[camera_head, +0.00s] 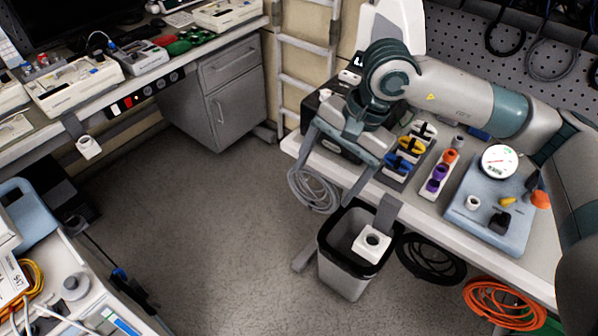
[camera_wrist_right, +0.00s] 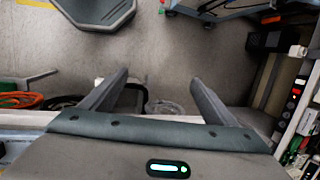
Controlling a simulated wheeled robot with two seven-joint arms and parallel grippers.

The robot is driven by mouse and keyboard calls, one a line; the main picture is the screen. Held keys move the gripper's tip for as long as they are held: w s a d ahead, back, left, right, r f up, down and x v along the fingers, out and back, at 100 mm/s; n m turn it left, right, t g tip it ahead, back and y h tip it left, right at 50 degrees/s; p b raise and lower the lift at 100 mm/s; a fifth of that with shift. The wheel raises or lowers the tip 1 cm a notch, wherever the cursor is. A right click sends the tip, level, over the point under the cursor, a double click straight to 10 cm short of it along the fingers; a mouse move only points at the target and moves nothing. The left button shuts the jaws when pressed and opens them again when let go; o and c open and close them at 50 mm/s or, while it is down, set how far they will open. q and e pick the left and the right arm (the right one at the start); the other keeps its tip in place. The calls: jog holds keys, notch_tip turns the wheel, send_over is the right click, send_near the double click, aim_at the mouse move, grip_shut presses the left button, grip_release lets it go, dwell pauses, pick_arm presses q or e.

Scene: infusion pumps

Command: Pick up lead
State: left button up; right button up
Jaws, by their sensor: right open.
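Several coiled leads hang along the front edge of the right bench: a grey lead (camera_head: 314,190), a black lead (camera_head: 432,258) and an orange lead (camera_head: 503,303). My right gripper (camera_head: 327,176) is open and empty, its fingers pointing down over the bench edge near the grey lead. I cannot tell whether it touches that lead. In the right wrist view, a pale grey coil (camera_wrist_right: 163,107) shows between the spread fingers. The orange lead (camera_wrist_right: 22,100) shows at the left there. My left gripper is not in view.
The bench (camera_head: 420,205) holds colored connectors and a blue board (camera_head: 500,222) with a gauge. A ladder (camera_head: 304,45) stands behind. The floor in the middle is clear.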

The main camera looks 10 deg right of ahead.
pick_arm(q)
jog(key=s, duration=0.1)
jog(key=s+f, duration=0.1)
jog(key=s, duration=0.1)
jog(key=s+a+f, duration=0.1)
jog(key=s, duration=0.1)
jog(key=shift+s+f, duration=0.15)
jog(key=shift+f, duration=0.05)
pick_arm(e)
jog(key=w+d+r+t+h, duration=0.1)
jog(key=w+d+r+h, duration=0.2)
jog(key=d, duration=0.5)
jog(key=w+d+r+t+h, duration=0.1)
jog(key=w+d+r+h, duration=0.2)
jog(key=d, duration=0.6)
jog(key=shift+r+m+t+h, duration=0.2)
jog(key=shift+m+t+h, duration=0.1)
jog(key=shift+h, duration=0.3)
jog(key=shift+f, duration=0.2)
send_near(400, 157)
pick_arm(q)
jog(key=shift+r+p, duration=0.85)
pick_arm(e)
jog(key=shift+x, duration=2.5)
